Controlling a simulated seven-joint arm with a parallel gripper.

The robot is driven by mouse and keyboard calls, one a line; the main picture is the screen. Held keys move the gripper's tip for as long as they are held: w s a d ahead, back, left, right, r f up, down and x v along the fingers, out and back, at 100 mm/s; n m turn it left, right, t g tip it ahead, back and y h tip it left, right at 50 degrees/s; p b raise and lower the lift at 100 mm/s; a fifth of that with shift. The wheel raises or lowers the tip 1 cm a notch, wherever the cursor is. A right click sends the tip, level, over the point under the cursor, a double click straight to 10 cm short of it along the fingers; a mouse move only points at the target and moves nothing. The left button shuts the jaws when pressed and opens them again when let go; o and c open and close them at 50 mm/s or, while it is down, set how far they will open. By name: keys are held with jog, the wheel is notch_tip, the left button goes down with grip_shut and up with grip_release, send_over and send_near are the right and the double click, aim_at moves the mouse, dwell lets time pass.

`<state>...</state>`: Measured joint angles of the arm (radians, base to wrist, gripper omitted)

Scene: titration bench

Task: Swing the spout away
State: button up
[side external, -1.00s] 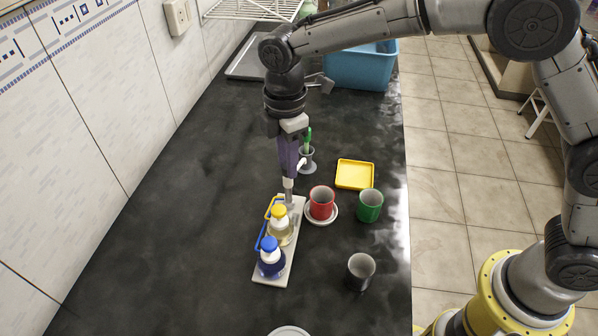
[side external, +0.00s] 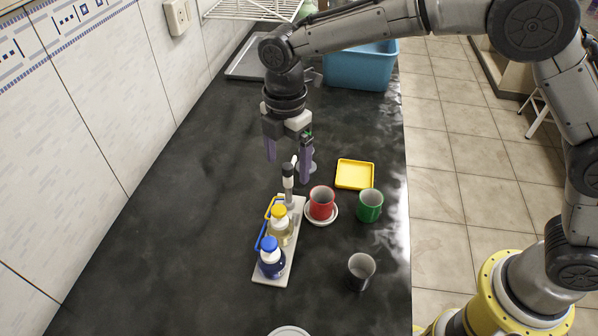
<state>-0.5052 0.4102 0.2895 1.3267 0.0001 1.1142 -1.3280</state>
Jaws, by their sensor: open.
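A pale board (side external: 290,262) carries a yellow-capped bottle (side external: 280,228), a blue-capped bottle (side external: 270,262) and, at its far end, a grey post with a dark top (side external: 288,172). A bent yellow tube (side external: 268,208) and a bent blue tube (side external: 260,236) stick out left from the bottles. A small white piece (side external: 294,160) shows at the post's top; I cannot tell whether it is the spout. My gripper (side external: 288,170) is open and empty above the post, with one purple finger on each side in the picture. I cannot tell whether either finger touches the post.
A red mug (side external: 321,203) on a white saucer (side external: 334,216), a green mug (side external: 369,206), a dark cup (side external: 361,271) and a yellow tray (side external: 355,174) stand right of the board. The counter left of the board is clear.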

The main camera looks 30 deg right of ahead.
jog(key=shift+r, duration=0.1)
jog(key=shift+r, duration=3.4)
jog(key=s+d+r+m+t, duration=0.2)
jog(key=d+r, duration=0.7)
jog(key=r, duration=0.1)
jog(key=s+d+r+m+t, duration=0.2)
jog(key=s+d+r+m, duration=0.2)
jog(key=s+d, duration=0.4)
jog(key=s+d+f+m+t, duration=0.1)
jog(key=s+d+m, duration=0.2)
jog(key=s, duration=0.2)
jog(key=s+d+f+m, duration=0.1)
jog(key=s+d+m, duration=0.1)
jog(key=s+m, duration=0.15)
jog(key=s+d+f+m, duration=0.1)
jog(key=s+f+m, duration=0.6)
jog(key=f+m, duration=0.1)
jog(key=shift+s+d+f+t, duration=0.3)
jog(key=shift+s+f, duration=0.1)
